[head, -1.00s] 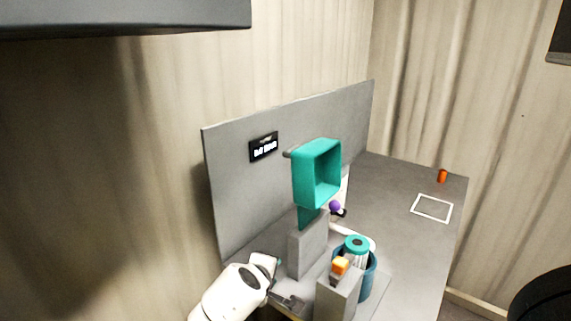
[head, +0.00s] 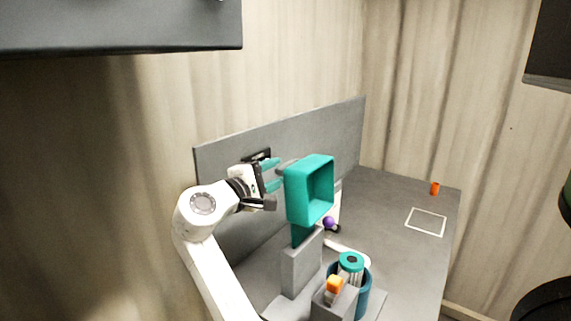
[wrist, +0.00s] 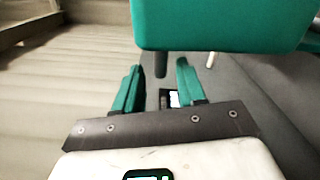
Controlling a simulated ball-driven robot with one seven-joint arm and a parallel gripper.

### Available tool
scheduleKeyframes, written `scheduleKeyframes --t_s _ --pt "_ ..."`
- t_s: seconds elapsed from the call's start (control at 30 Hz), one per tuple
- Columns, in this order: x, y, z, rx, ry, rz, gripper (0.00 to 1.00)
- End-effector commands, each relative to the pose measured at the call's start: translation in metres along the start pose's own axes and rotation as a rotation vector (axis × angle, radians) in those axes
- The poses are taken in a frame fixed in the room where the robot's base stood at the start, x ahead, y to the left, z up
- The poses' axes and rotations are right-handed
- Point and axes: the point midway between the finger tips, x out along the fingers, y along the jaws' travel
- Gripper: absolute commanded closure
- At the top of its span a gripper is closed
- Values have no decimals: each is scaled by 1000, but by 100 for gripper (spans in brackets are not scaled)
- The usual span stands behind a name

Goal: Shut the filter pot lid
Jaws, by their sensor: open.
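The teal, box-shaped lid (head: 309,190) stands raised and open on edge, its hollow side facing right, above a grey block (head: 301,268). A short grey peg (head: 286,167) sticks out from its back. The blue pot (head: 363,298) stands lower right, with a teal-topped filter (head: 351,262) in it. My gripper (head: 271,175) is open and empty, just left of the lid's back, with its fingers pointing at it. In the wrist view, the lid (wrist: 220,22) fills the top, and the peg (wrist: 161,64) shows ahead between my teal fingertips (wrist: 159,80), apart from both.
An orange piece (head: 334,285) sits on a front grey block.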

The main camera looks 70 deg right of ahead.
Motion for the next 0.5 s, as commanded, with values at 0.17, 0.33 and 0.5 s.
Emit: scheduleKeyframes --t_s 0.17,0.33,0.5 --pt "31 1 1 -1 -2 -2 60" --pt "46 1 0 0 -1 -1 60" --pt "51 0 0 1 1 1 60"
